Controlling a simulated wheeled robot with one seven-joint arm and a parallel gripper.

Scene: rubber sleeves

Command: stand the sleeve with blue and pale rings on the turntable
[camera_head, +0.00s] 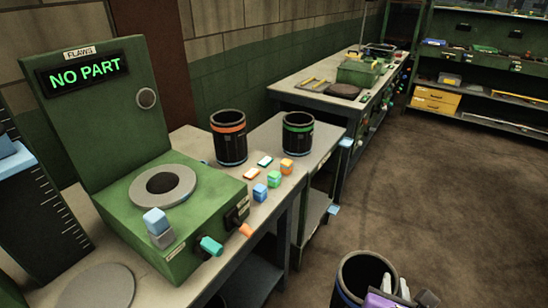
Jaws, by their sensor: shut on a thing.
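A dark, hollow sleeve (347,291) with a pale rim and a blue band shows at the bottom right, cut off by the picture's edge. My gripper (396,286), with pale fingers, is at its right side and shut on it. The sleeve appears upright and is in front of the bench, over the floor; its lower part is out of view. The turntable (184,187) is a grey disc with a dark centre on a green machine at the left. Nothing stands on it. The machine's display (86,73) reads "NO PART".
A dark cylinder with an orange band (230,147) and one with a green band (297,142) stand on the bench behind the machine. Several small coloured blocks lie before them. A blue and grey block pair (158,230) sits at the machine's front corner. The floor at right is clear.

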